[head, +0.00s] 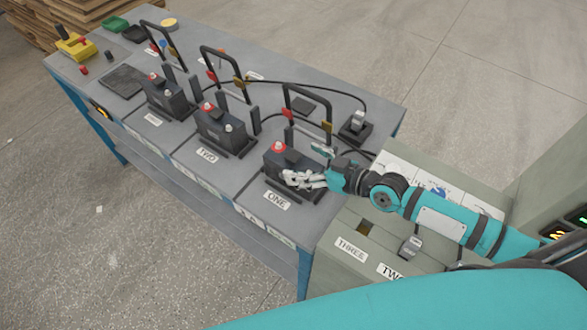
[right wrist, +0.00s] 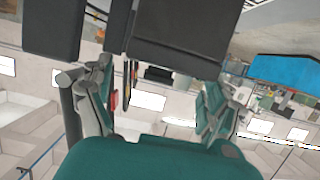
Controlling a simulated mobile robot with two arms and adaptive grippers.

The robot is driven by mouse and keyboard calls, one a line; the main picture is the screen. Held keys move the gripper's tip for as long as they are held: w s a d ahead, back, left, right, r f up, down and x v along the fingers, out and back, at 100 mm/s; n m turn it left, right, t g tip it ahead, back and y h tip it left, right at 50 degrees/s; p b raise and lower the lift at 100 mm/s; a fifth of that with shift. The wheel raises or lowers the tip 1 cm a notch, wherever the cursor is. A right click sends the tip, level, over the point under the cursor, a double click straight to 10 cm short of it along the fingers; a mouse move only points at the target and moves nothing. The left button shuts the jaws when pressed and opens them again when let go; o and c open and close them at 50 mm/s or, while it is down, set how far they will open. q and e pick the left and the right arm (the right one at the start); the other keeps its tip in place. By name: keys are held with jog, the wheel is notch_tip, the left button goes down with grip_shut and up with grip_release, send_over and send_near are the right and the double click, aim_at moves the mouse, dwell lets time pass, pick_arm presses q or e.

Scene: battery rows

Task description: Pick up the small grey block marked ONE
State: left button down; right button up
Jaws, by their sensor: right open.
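A dark grey battery block (head: 288,163) with a red terminal stands on the bench behind a label reading ONE (head: 277,199). No lettering is legible on the block itself. My right gripper (head: 297,178) is at the block's front right side, covering part of it; I cannot tell whether they touch. In the right wrist view its two fingers stand apart with the gripper (right wrist: 155,105) open, and a dark block (right wrist: 185,35) shows beyond them at the top. A smaller grey block (head: 410,246) sits on the side cabinet, its marking unreadable. My left gripper is not in view.
The grey bench (head: 235,185) carries another battery (head: 220,127) behind a TWO label and a third (head: 168,92) farther left. Tall black frames and cables stand behind them. A grey plug (head: 356,122) is at the back. The side cabinet (head: 335,275) has THREE and TWO labels.

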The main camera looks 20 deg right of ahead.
aim_at(296, 160)
jog(key=x, duration=0.4)
jog(key=shift+s, duration=0.1)
jog(key=shift+c, duration=1)
jog(key=c, duration=1.6)
jog(key=shift+o, duration=0.2)
jog(key=shift+w+r, duration=0.25)
jog(key=shift+r, duration=0.05)
